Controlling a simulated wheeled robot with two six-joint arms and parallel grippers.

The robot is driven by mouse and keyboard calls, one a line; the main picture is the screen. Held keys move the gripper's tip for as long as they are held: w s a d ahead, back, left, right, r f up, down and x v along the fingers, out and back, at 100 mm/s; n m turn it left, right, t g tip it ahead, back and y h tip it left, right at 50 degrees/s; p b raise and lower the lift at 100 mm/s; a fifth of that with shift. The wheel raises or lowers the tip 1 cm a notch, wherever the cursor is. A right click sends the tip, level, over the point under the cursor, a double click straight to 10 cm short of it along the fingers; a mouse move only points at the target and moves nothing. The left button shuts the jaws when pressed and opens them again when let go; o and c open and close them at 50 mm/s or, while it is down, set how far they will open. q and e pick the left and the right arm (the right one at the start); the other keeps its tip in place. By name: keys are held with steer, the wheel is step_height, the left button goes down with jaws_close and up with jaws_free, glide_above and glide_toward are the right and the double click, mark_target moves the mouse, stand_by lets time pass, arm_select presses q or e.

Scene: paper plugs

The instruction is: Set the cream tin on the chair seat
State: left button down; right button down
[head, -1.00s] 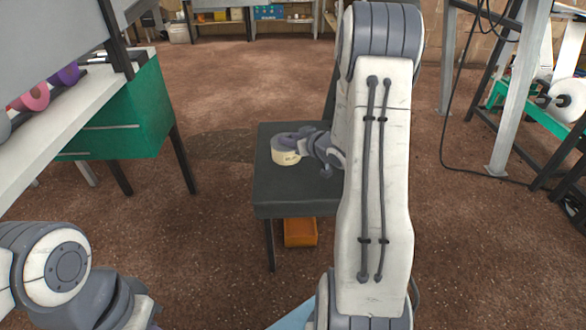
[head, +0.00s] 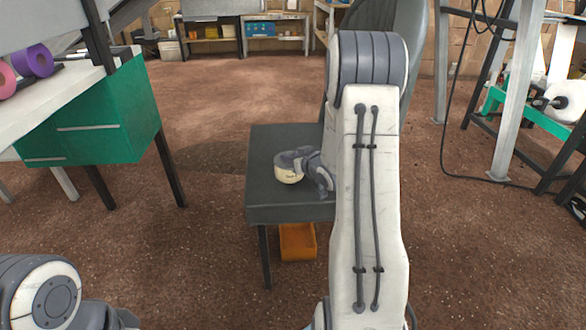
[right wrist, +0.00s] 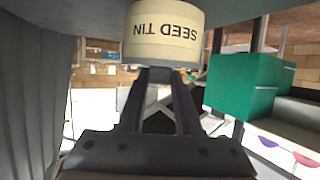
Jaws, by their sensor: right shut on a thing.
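The cream tin (head: 288,175) is a short round tin at the left end of my right gripper (head: 297,160), over the middle of the dark grey chair seat (head: 270,210). The right wrist view shows the tin (right wrist: 165,38) at the fingertips (right wrist: 165,72), its "SEED TIN" lettering upside down in that picture. My right gripper is shut on it. I cannot tell whether its base touches the seat. My right arm hides the right part of the seat. My left arm shows at the lower left, its gripper out of view.
The chair back (head: 408,60) rises behind my right arm. An orange bin (head: 298,242) is under the chair. A green drawer cabinet (head: 95,120) under a bench with purple (head: 35,62) and pink rolls stands left. Metal frame legs (head: 510,95) stand right. The seat's left side is clear.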

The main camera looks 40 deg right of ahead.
mark_target(283, 175)
steer(key=shift+f+b, duration=0.4)
steer(key=shift+f, duration=0.95)
steer(key=shift+d, duration=0.1)
steer(key=shift+f, duration=0.2)
steer(key=c, duration=0.6)
jaws_free()
